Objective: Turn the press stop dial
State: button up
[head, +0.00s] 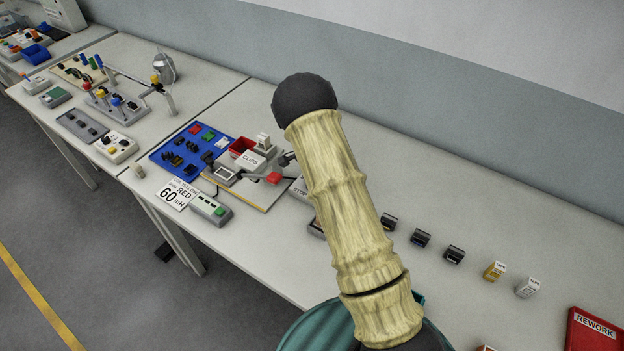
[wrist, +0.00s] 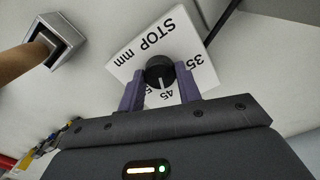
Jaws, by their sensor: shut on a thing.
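In the wrist view the stop dial (wrist: 157,72) is a round black knob on a white plate (wrist: 135,50) marked "STOP mm". The numbers 35 and 45 are readable on the plate, and another is partly hidden by a finger. A pale line on the dial points down toward 45. My gripper (wrist: 159,82) has its two purple fingers shut on the dial, one on each side. In the head view the edge of the STOP plate (head: 300,189) shows beside my arm. My arm hides the dial and gripper there.
The press (head: 255,165) with a red part stands left of the STOP plate. Several small blocks and a red REWORK tray (head: 572,340) are to the right. Bare table lies behind.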

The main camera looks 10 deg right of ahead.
jog(key=shift+r, duration=0.1)
jog(key=o, duration=1)
notch_tip(320, 180, up, 17)
jog(key=b, duration=0.2)
jog(key=shift+r+b, duration=0.2)
jog(key=shift+b, duration=0.1)
jog(key=s+n+t, duration=0.2)
jog(key=s+n, duration=1.1)
jog(key=s, duration=1.3)
jog(key=shift+d+t, duration=0.3)
jog(key=shift+d, duration=0.05)
